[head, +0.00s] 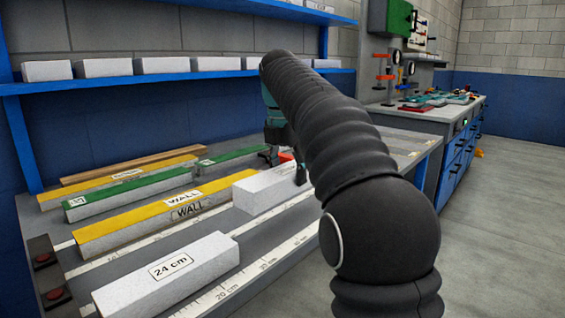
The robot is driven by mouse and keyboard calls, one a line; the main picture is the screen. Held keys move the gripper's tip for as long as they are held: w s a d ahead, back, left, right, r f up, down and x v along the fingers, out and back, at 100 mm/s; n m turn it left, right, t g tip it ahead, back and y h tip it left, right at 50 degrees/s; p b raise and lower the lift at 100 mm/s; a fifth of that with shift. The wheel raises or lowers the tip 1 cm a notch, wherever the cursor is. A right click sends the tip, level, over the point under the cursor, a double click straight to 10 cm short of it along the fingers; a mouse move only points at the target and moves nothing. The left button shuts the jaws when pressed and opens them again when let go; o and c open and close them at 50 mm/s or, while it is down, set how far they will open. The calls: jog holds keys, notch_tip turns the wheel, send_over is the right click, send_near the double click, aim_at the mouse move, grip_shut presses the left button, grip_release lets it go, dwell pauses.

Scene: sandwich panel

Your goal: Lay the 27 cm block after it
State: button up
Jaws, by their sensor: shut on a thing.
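A white block marked "24 cm" (165,276) lies at the front of the bench, beside a ruler strip (225,290). A second white block (262,193) is farther along the bench, to the right of the yellow-topped wall piece. My arm hides part of the gripper and the bench beyond. I cannot tell whether the held block touches the bench.
Yellow-topped "WALL" pieces (160,217) and green-topped pieces (130,194) lie on the left. Red buttons (58,293) sit at the near left edge. A blue shelf (180,77) holds several white blocks above. A workbench with tools (440,102) stands right; floor there is clear.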

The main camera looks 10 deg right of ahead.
jog(key=shift+w+f, duration=0.1)
jog(key=shift+w, duration=0.05)
jog(key=shift+d+f, duration=0.15)
jog(key=shift+f, duration=0.4)
notch_tip(320, 180, down, 5)
jog(key=shift+f+b, duration=0.15)
jog(key=shift+b, duration=0.5)
jog(key=shift+f+b, duration=0.4)
jog(key=shift+f, duration=0.2)
jog(key=shift+f+b, duration=0.3)
jog(key=shift+f, duration=0.2)
jog(key=o, duration=1.2)
